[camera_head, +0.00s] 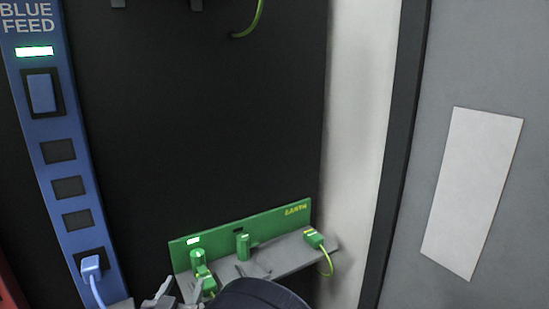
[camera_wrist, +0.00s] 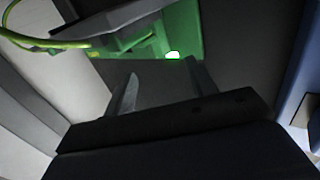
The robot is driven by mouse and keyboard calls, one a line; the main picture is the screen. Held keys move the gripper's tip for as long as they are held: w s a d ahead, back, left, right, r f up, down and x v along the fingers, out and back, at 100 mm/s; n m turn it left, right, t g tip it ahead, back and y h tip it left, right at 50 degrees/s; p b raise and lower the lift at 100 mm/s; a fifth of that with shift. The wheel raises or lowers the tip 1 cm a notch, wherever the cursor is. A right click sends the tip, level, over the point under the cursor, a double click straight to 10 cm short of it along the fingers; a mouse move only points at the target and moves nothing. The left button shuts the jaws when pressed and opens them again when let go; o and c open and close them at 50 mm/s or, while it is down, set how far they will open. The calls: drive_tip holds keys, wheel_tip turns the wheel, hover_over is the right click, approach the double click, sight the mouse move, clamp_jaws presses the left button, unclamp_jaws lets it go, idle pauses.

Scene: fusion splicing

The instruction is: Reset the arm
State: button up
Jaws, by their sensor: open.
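My gripper (camera_wrist: 165,70) is open in the wrist view, with its two fingers apart and nothing visible between them. The green EARTH panel (camera_wrist: 188,32) with its lit indicator lies beyond the fingertips. In the head view, the dark rounded part of my arm (camera_head: 258,295) is at the bottom, in front of the grey shelf under the EARTH panel (camera_head: 222,228).
Green connectors (camera_head: 197,262) stand at the EARTH panel, and a green plug (camera_head: 314,239) with a yellow-green cable sits at its right end. A blue BLUE FEED strip (camera_head: 60,185) with a plugged light-blue connector (camera_head: 91,267) stands left. The dark back panel (camera_head: 200,120) between is mostly bare.

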sight(201, 259)
drive_tip(key=w, duration=0.8)
drive_tip(key=shift+w+d+f+b, duration=0.15)
drive_tip(key=shift+d+f+b, duration=0.1)
drive_tip(key=shift+d+b, duration=0.15)
drive_tip(key=shift+d+n+y+b, duration=0.1)
drive_tip(key=shift+n+y+b, duration=0.6)
drive_tip(key=shift+y+b, duration=0.35)
drive_tip(key=n+y+b, duration=0.2)
drive_tip(key=y+b, duration=0.1)
drive_tip(key=n+g+y+b, duration=0.1)
drive_tip(key=shift+d+y, duration=0.35)
drive_tip(key=shift+d+r+n+g+y+b, duration=0.15)
drive_tip(key=shift+n+g+y+b, duration=0.15)
drive_tip(key=shift+n+y+b, duration=0.4)
drive_tip(key=shift+y, duration=0.5)
drive_tip(key=shift+w+d+r+n+g+y+p, duration=0.15)
drive_tip(key=shift+n+g+y+p, duration=0.65)
drive_tip(key=shift+y, duration=0.3)
drive_tip(key=n+y+p, duration=0.1)
drive_tip(key=g+p, duration=0.1)
drive_tip(key=p, duration=0.1)
drive_tip(key=shift+w+d+r+n+g+y, duration=0.1)
drive_tip(key=shift+d+n+g+y, duration=0.05)
drive_tip(key=shift+n+g+y, duration=0.2)
drive_tip(key=n+g+y+p, duration=0.1)
drive_tip(key=p, duration=0.2)
drive_tip(key=shift+w+d+n+g+y, duration=0.1)
drive_tip(key=shift+n+g+y, duration=0.15)
drive_tip(key=shift+y, duration=0.1)
